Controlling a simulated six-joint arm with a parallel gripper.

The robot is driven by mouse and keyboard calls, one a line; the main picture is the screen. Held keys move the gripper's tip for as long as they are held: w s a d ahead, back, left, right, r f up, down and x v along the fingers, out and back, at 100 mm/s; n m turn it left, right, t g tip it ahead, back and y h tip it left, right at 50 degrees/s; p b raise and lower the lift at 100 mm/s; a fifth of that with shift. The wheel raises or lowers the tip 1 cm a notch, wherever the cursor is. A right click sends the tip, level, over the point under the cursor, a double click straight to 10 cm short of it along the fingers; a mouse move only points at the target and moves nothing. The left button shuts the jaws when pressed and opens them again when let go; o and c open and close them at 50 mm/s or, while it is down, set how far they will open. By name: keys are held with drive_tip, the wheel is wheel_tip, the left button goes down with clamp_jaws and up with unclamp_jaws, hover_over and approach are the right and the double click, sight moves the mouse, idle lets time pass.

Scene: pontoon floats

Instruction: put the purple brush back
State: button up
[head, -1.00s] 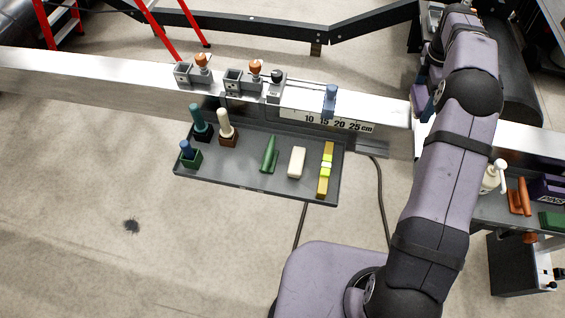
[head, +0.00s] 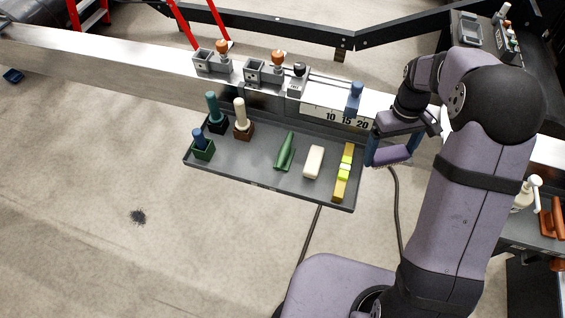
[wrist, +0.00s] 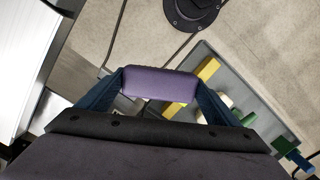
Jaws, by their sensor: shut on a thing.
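My gripper (head: 393,150) is to the right of the grey tray's right end, in front of the metal beam. It is shut on a purple block-like thing, the purple brush (head: 390,155), held crosswise between its blue fingers. In the wrist view the brush (wrist: 160,84) spans the gap between the fingertips, with the tray beyond and below it. Its bristles cannot be made out. The grey tray (head: 262,183) hangs at the front of the beam.
The tray holds a yellow bar (head: 342,185) at its right end, a cream block (head: 313,162), a green tapered piece (head: 285,152) and several handled tools in small holders at the left. A blue clamp-like piece (head: 355,98) stands on the beam (head: 120,62) above the scale.

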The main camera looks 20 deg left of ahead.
drive_tip(key=a+n, duration=0.2)
drive_tip(key=a, duration=0.1)
drive_tip(key=a+f+n+b, duration=0.1)
drive_tip(key=a+n, duration=0.2)
drive_tip(key=a, duration=0.1)
drive_tip(key=a+f+n+b, duration=0.1)
drive_tip(key=a+n, duration=0.1)
drive_tip(key=a, duration=0.2)
drive_tip(key=shift+w+f+t, duration=0.1)
drive_tip(key=shift+w+t, duration=0.2)
drive_tip(key=shift+w, duration=0.1)
drive_tip(key=s+a+n+t+y+b, duration=0.1)
drive_tip(key=s+a+n+b, duration=0.25)
drive_tip(key=a+n, duration=1.15)
drive_tip(key=s+a+n+t+b, duration=0.15)
drive_tip(key=s+a+n, duration=0.25)
drive_tip(key=a+n, duration=1.05)
drive_tip(key=shift+a+f+m+g+p, duration=0.15)
drive_tip(key=shift+a+f+m+p, duration=0.3)
drive_tip(key=shift+f, duration=1.1)
drive_tip(key=shift+a+f+m+g+p, duration=0.2)
drive_tip(key=shift+f+p, duration=0.4)
drive_tip(key=shift+f, duration=0.95)
drive_tip(key=shift+a+f+m+g+p, duration=0.1)
drive_tip(key=shift+a+f+m+p, duration=0.35)
drive_tip(key=shift+f, duration=1.45)
drive_tip(key=shift+f, duration=0.1)
